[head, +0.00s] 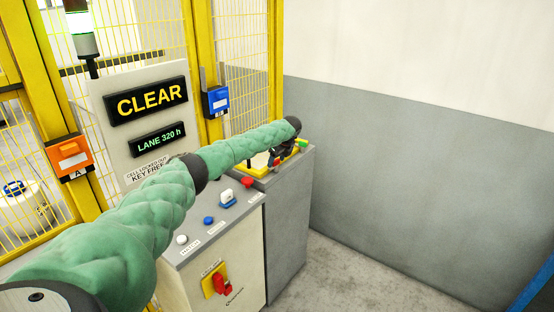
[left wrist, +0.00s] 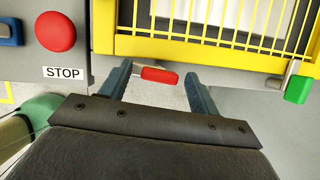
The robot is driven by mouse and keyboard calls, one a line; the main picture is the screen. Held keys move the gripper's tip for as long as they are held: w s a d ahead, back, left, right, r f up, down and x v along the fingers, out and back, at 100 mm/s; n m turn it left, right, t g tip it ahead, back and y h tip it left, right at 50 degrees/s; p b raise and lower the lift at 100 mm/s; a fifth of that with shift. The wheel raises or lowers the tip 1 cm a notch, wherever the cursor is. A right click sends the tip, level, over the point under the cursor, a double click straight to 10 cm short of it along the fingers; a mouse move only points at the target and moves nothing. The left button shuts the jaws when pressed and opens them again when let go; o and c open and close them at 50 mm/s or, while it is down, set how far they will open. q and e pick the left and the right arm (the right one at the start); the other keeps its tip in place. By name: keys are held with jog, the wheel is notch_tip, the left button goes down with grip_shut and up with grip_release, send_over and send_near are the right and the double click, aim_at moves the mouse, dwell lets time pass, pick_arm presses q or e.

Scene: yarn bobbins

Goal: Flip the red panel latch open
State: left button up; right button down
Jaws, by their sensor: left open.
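The red panel latch shows in the left wrist view as a short red handle (left wrist: 160,75) below the lower edge of a yellow barred panel (left wrist: 200,48). My left gripper (left wrist: 158,82) is open, with one dark finger on each side of the red handle. Gaps show between handle and fingers; I cannot tell whether the handle is deep between them. In the head view my left gripper (head: 284,156) is over the far grey cabinet, and my green-sleeved arm hides part of the yellow panel (head: 256,171). My right gripper is not in view.
A red STOP button (left wrist: 55,32) is left of the gripper, and a green latch (left wrist: 298,89) is at the panel's right. The console (head: 213,242) carries buttons and a red rotary switch (head: 221,284). Yellow fencing stands behind. Floor at right (head: 370,275) is clear.

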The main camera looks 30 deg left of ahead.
pick_arm(q)
jog(key=shift+c, duration=0.4)
jog(key=c, duration=0.9)
jog(key=shift+w+n, duration=0.1)
jog(key=shift+n, duration=0.4)
jog(key=shift+n+g, duration=0.3)
jog(key=o, duration=1)
